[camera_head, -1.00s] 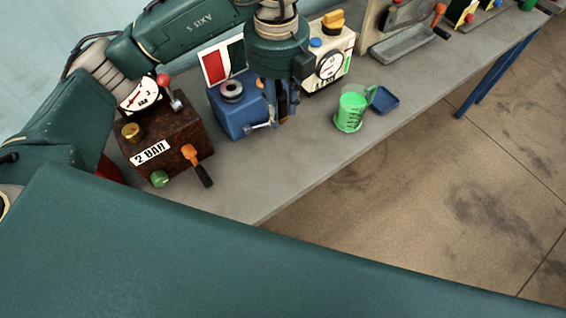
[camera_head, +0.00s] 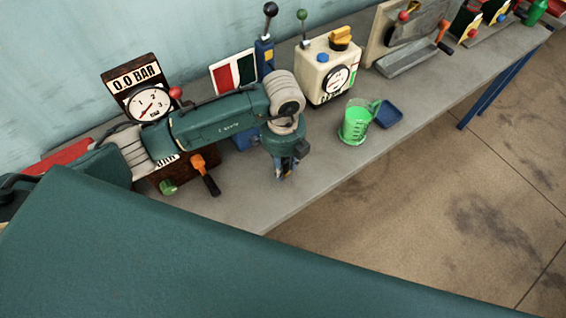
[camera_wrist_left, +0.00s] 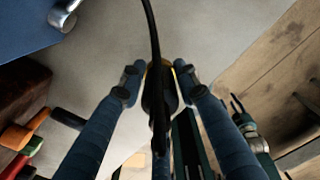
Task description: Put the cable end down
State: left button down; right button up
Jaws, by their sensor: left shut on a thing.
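My left gripper (camera_head: 285,175) hangs over the grey bench (camera_head: 240,205), near its front edge, pointing down. In the left wrist view the two blue fingers (camera_wrist_left: 158,82) are shut around the cable end (camera_wrist_left: 157,100), a dark plug with a yellowish band. A black cable (camera_wrist_left: 150,25) runs from it to the top of that view. In the head view the cable end is too small and hidden to make out. Whether it touches the bench I cannot tell.
A gauge box with an orange-handled lever (camera_head: 205,175) stands left of the gripper, partly behind my arm. A blue box (camera_head: 243,138) is behind the arm.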

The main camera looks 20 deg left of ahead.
pick_arm(q)
jog(key=shift+f, duration=0.25)
jog(key=shift+f+b, duration=0.3)
jog(key=shift+f, duration=0.05)
jog(key=shift+f+b, duration=0.3)
jog(key=c, duration=1.3)
grip_release()
pick_arm(e)
jog(key=shift+a+f, duration=0.3)
jog(key=shift+f, duration=0.15)
